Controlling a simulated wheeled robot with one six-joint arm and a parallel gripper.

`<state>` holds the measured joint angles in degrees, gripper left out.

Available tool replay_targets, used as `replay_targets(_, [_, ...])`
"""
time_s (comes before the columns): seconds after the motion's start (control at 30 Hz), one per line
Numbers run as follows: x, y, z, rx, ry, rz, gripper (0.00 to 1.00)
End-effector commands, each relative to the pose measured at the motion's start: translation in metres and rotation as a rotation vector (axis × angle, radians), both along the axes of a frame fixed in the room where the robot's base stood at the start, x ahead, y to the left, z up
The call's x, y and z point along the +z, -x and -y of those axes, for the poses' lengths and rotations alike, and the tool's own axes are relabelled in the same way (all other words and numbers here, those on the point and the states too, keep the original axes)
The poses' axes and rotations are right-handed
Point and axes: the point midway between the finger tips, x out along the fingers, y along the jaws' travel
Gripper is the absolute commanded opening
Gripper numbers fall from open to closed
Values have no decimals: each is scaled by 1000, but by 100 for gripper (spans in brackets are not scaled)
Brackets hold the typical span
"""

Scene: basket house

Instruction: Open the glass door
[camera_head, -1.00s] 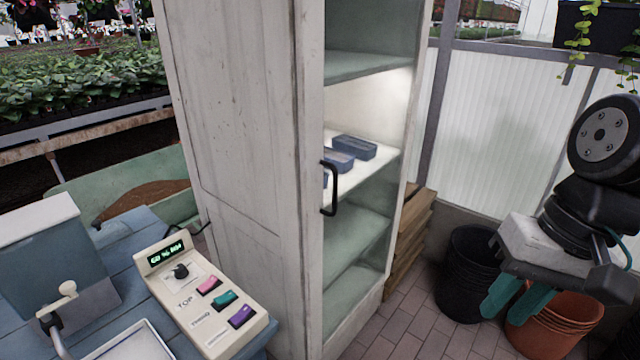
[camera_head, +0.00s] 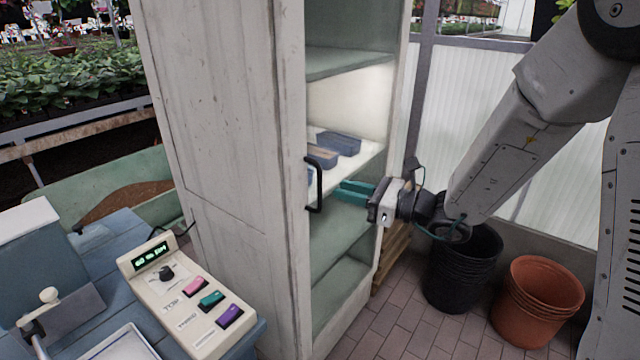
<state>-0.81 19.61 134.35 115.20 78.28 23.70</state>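The tall white cabinet (camera_head: 225,130) has a glass front on its right side, and shelves show through it. The glass door's black handle (camera_head: 317,184) stands upright at the near edge of that front. My gripper (camera_head: 345,190), with teal fingers, is just to the right of the handle and points left toward it. Its two fingers are apart with a small gap and hold nothing that I can see. The fingertips appear a little short of the handle. Whether the door is fully closed is hard to tell.
Blue-grey boxes (camera_head: 337,143) lie on a lit shelf. A control panel (camera_head: 185,300) with coloured buttons sits on the blue table (camera_head: 60,265) at left. Black pots (camera_head: 463,270) and orange pots (camera_head: 538,300) stand on the brick floor at right.

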Motion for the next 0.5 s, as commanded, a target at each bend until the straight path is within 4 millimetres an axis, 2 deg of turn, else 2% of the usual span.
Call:
replay_targets(0.3, [0, -22, -46, 4, 2, 1, 25])
replay_targets(0.5, [1, -30, -61, 2, 1, 3, 25])
